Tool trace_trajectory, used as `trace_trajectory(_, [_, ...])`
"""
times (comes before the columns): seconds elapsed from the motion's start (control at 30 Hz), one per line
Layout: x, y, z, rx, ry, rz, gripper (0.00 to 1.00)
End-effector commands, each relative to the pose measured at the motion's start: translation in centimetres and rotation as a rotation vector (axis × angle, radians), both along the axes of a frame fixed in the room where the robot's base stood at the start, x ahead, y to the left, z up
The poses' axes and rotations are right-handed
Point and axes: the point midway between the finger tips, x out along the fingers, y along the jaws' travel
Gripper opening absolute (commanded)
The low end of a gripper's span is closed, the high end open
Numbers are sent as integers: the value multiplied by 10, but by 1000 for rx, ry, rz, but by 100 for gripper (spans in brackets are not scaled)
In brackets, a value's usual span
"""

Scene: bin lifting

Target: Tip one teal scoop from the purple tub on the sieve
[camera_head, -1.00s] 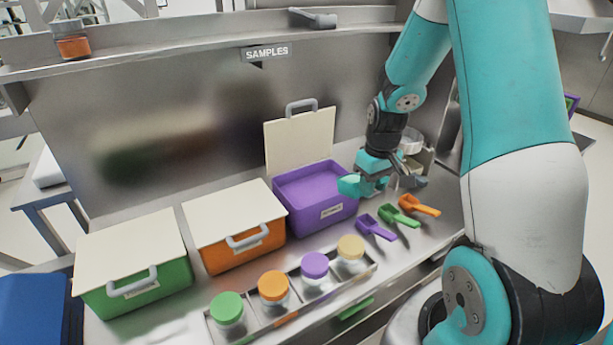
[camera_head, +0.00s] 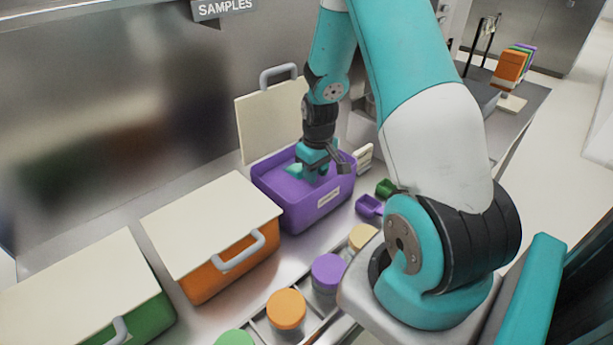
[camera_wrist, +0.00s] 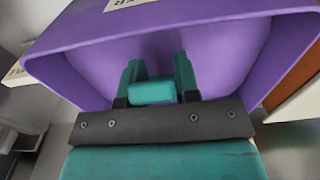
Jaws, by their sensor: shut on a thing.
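The purple tub (camera_head: 318,207) stands open on the bench, its pale lid (camera_head: 268,122) raised behind it. My gripper (camera_head: 312,168) points down into the tub's opening. It is shut on the teal scoop (camera_head: 295,171), whose bowl shows low inside the tub. In the wrist view, my gripper (camera_wrist: 158,82) has a teal block of the scoop (camera_wrist: 152,93) between its fingers, with the purple tub wall (camera_wrist: 90,50) beyond. Whether the scoop holds material is hidden. I cannot make out the sieve; my arm covers much of the area right of the tub.
The orange tub (camera_head: 213,277) and green tub (camera_head: 147,322) have closed lids. Jars with purple (camera_head: 329,272) and orange (camera_head: 286,309) caps stand in a rack in front. A purple scoop (camera_head: 368,206) and green scoop (camera_head: 385,187) lie right of the purple tub.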

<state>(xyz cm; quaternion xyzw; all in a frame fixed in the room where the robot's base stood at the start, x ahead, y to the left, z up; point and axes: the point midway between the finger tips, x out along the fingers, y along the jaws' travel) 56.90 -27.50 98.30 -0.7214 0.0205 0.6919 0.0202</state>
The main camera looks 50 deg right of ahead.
Motion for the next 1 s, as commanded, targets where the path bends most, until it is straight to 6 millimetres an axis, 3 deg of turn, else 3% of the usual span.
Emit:
trace_trajectory(0.03, [0, 0, -9, 0, 0, 0, 9])
trace_trajectory(0.17, [-1, -1, -10, -1, -1, -2, 9])
trace_trajectory(1.0, [-1, 0, 59, -1, -4, 1, 9])
